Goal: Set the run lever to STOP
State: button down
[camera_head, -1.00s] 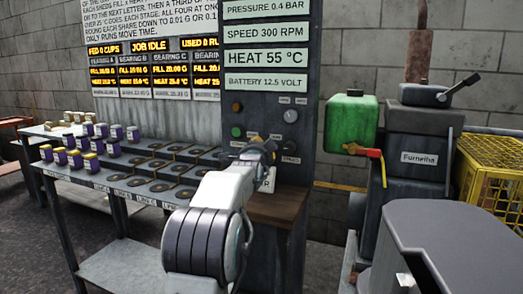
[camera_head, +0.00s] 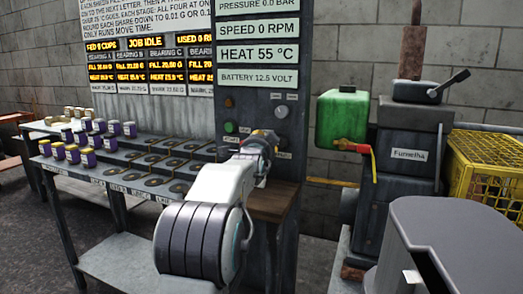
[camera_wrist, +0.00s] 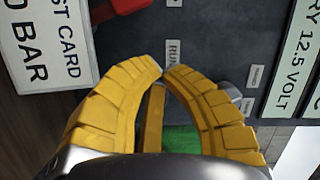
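The control panel (camera_head: 262,108) stands at mid-picture in the head view, with a brown lamp (camera_head: 229,103), a green button (camera_head: 230,127) and a grey knob (camera_head: 282,112). Its signs read speed 0 RPM (camera_head: 258,29) and heat 55 °C. My gripper (camera_head: 264,136) is at the panel's lower part and hides some of it. In the wrist view my gripper's yellow fingers (camera_wrist: 164,70) have their tips nearly together, just below a label reading RUN (camera_wrist: 173,52). A yellow bar and something green (camera_wrist: 182,139) show between the fingers. I cannot make out the run lever.
A bench (camera_head: 95,190) with several small cups stands left of the panel. A wooden shelf (camera_head: 268,203) is below it. A green tank (camera_head: 342,120) with a red tap, a grey machine (camera_head: 405,155) and a yellow crate (camera_head: 490,165) are right. A red part (camera_wrist: 118,7) tops the wrist view.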

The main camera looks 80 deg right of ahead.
jog(key=a, duration=0.8)
jog(key=shift+r, duration=0.35)
dwell(0.7)
